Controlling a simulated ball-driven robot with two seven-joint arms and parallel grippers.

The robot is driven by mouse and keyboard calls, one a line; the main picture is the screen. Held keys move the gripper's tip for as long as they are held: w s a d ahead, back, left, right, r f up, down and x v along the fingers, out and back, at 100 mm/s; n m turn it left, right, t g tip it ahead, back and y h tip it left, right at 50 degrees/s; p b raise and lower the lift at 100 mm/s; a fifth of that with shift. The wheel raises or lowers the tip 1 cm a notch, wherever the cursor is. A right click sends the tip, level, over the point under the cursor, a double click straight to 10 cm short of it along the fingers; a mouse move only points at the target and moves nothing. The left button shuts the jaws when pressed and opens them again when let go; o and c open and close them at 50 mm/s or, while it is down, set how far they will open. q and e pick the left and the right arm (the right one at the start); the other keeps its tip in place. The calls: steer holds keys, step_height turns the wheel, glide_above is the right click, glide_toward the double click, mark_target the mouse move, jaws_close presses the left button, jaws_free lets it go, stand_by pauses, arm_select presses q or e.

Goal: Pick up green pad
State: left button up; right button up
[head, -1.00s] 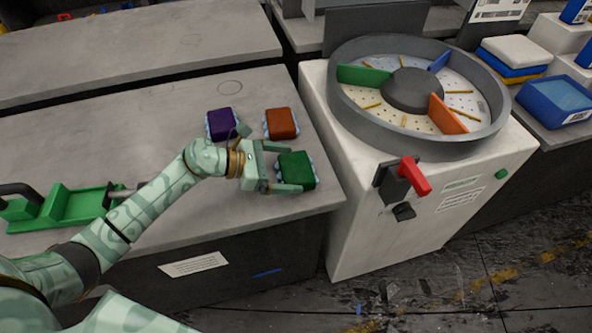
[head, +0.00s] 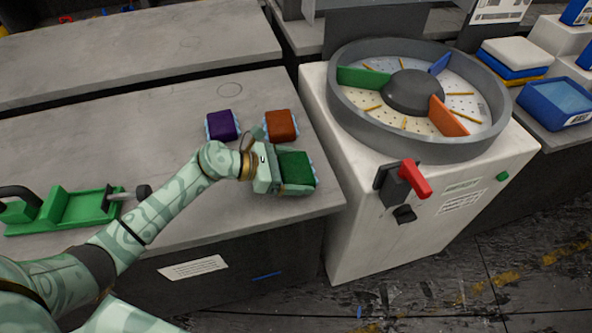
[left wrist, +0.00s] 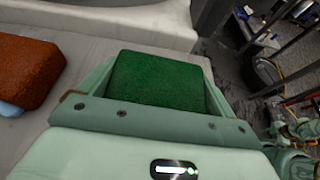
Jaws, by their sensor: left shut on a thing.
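The green pad (head: 297,168) lies near the right edge of the grey table. My left gripper (head: 294,172) is shut on it, with one finger along each side. In the left wrist view the green pad (left wrist: 158,80) sits between the two fingers (left wrist: 158,85). I cannot tell whether the pad is lifted off the table.
An orange pad (head: 281,124) lies just behind the green pad, and a purple pad (head: 222,125) lies to its left. A white machine with a round divided drum (head: 343,101) stands to the right. A green tool (head: 72,210) lies at the table's left.

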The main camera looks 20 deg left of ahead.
mark_target(296, 168)
arm_select(q)
step_height(296, 168, up, 3)
steer(key=shift+r+p, duration=0.2)
steer(key=shift+p, duration=0.45)
steer(key=s+a+r+p, duration=0.2)
steer(key=s+r+p, duration=0.15)
steer(key=s, duration=0.45)
steer(key=s+a+r+p, duration=0.2)
steer(key=s+r, duration=0.3)
steer(key=s, duration=0.2)
step_height(296, 168, up, 10)
steer(key=w+a+n, duration=0.1)
steer(key=shift+w+a+r+t+y, duration=0.15)
steer(key=shift+a+t+y, duration=0.15)
steer(key=shift+t, duration=0.1)
arm_select(e)
step_height(296, 168, up, 6)
steer(key=w, duration=0.2)
steer(key=shift+a+r+t, duration=0.15)
steer(key=shift+t, duration=0.15)
